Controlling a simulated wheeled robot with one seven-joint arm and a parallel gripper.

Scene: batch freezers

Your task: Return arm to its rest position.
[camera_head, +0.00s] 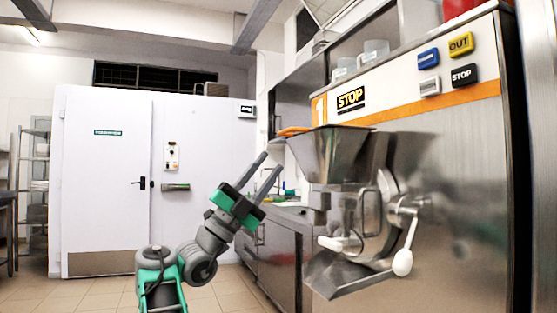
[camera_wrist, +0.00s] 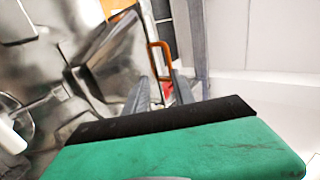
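My arm is raised and bent in the head view, left of the batch freezer. My gripper (camera_head: 272,161) points up and to the right, with its two grey fingers apart and nothing visible between them. In the head view it appears close to the steel hopper (camera_head: 330,150), but I cannot tell the exact gap. In the wrist view my gripper (camera_wrist: 163,84) shows two fingers beyond the green and black housing, with a gap between them. An orange handle-like loop (camera_wrist: 151,46) shows past the fingers there.
The batch freezer (camera_head: 460,140) fills the right, with a spout (camera_head: 345,275) and white-knobbed lever (camera_head: 402,262) sticking out. A steel counter (camera_head: 275,250) stands behind my arm. A white cold-room door (camera_head: 105,180) is at the back left. The tiled floor (camera_head: 100,292) at left looks clear.

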